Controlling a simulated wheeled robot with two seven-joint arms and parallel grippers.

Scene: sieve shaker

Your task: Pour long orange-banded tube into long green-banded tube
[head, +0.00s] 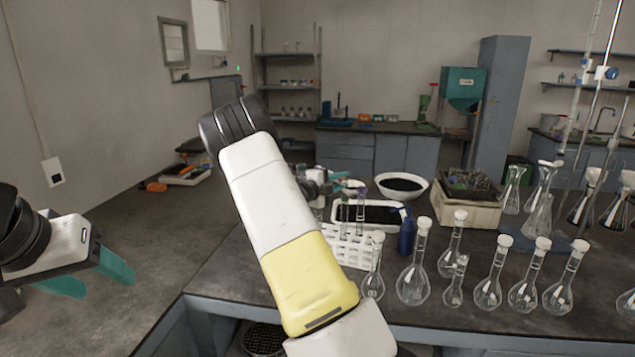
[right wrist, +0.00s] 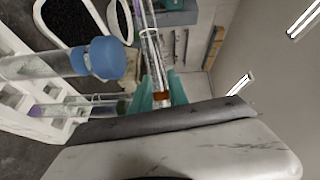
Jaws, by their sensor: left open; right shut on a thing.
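My right gripper (head: 338,182) is above and behind the white tube rack (head: 345,250), partly hidden by my arm. In the right wrist view its teal fingers (right wrist: 160,93) are shut on a long clear tube (right wrist: 152,45) with an orange band between them. Slender tubes (head: 360,212) with purplish tops stand in the rack. I cannot make out a green band on any tube.
Round flasks (head: 411,284) with white stoppers crowd the bench front, right of the rack. A blue bottle (head: 406,237), a white tray (head: 338,213) and a bowl of dark grains (head: 402,186) are near the rack. A blue-capped vessel (right wrist: 106,58) is close to the right wrist.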

